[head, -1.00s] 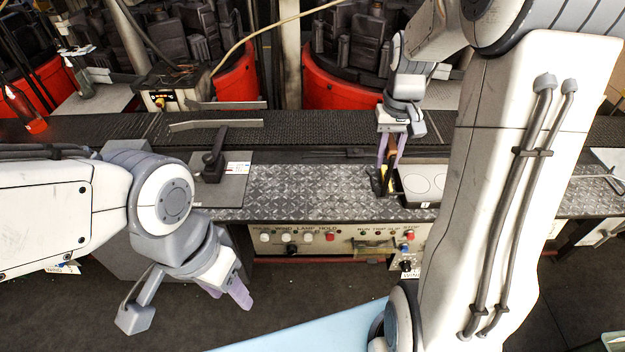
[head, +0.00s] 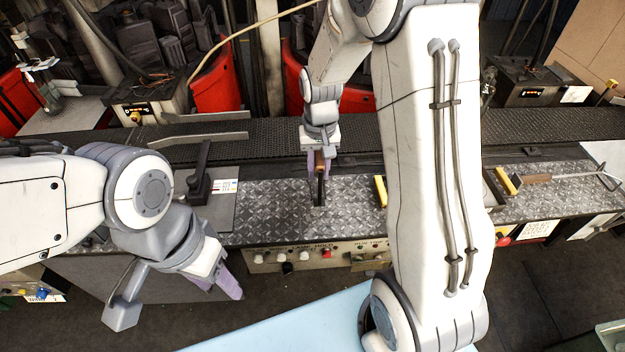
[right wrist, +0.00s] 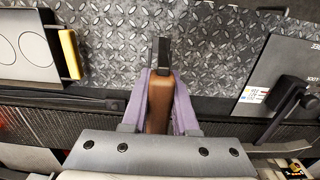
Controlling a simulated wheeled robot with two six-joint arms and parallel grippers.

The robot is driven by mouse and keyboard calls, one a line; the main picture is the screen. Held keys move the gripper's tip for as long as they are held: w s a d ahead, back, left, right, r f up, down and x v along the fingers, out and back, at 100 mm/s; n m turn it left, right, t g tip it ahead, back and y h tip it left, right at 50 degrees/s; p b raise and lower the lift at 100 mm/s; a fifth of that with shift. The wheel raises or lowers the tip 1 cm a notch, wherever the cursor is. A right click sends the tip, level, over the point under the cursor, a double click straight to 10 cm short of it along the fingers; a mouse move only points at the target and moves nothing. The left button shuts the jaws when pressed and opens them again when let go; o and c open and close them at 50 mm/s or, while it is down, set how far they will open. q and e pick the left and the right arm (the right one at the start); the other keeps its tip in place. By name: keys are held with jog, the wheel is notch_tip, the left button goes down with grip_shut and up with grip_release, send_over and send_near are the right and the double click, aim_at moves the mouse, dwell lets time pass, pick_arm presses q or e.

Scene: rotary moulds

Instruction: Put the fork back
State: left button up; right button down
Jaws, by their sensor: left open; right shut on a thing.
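The held tool, which looks like the fork, has a brown wooden handle (right wrist: 160,100) and a dark metal end (right wrist: 162,52). My right gripper (head: 318,172) is shut on the handle, also seen in the right wrist view (right wrist: 161,92). The tool points down over the checkered metal bench (head: 275,205); I cannot tell whether its tip touches. My left gripper (head: 232,285) is open and empty, low in front of the bench. Another tool, with a wooden grip and bent metal rod (head: 585,178), lies on the bench at the right.
A tray with circles (right wrist: 22,50) and a yellow handle (right wrist: 69,54) stands right of the held tool in the head view, mostly behind my arm. A grey plate (head: 222,212) with a black clamp (head: 199,180) is to the left. Checkered bench between is clear.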

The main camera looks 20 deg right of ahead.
jog(key=shift+w+a+f, duration=0.25)
jog(key=shift+a+f, duration=0.2)
jog(key=shift+a, duration=0.3)
notch_tip(320, 180, down, 3)
jog(key=shift+f+p, duration=0.1)
jog(key=shift+p, duration=0.5)
jog(key=shift+f, duration=0.35)
jog(key=shift+f, duration=0.2)
jog(key=c, duration=0.7)
grip_release()
